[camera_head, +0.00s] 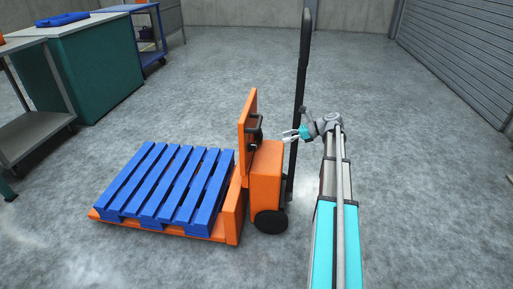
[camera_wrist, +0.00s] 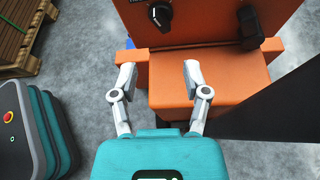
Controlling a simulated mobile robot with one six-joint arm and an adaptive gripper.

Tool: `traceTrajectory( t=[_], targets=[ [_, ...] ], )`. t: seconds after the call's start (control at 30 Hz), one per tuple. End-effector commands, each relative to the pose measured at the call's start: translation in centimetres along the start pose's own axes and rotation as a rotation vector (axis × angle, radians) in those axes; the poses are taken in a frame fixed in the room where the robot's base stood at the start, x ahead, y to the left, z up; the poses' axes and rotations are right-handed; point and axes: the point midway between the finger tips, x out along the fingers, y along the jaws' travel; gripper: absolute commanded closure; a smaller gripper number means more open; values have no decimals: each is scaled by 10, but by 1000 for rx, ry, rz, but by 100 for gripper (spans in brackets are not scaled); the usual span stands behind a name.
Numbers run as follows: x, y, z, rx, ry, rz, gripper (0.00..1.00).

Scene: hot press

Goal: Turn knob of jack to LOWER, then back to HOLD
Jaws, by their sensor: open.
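The orange jack (camera_head: 266,168) stands upright in the middle of the head view, with a tall black handle post (camera_head: 301,85) at its right. In the wrist view, a round black knob (camera_wrist: 160,14) with a light mark sits on the orange panel (camera_wrist: 195,22) at the top. A black lever-like part (camera_wrist: 249,25) sits to its right. My gripper (camera_wrist: 158,76) is open and empty, its fingers pointing at the jack's orange body below the panel, apart from the knob. My gripper also shows beside the post in the head view (camera_head: 287,135). The LOWER and HOLD labels cannot be read.
A blue pallet (camera_head: 168,185) lies on the jack's forks at left. In the wrist view, the dark post (camera_wrist: 275,105) crosses close at right and a wooden pallet (camera_wrist: 28,30) lies far left. A green cabinet (camera_head: 95,75) stands back left. Floor at right is clear.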

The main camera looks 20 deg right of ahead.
Motion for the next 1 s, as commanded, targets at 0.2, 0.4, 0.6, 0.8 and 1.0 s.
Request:
traceTrajectory(
  t=[0.2,0.4,0.6,0.8,1.0],
  targets=[
    [-2,-1,0,9,-6,-2,40],
    [-2,-1,0,8,-5,-2,40],
    [6,-1,-1,7,-4,-2,40],
    [25,-1,-2,7,-4,-1,40],
    [54,-1,-3,6,-4,-1,40]
  ],
)
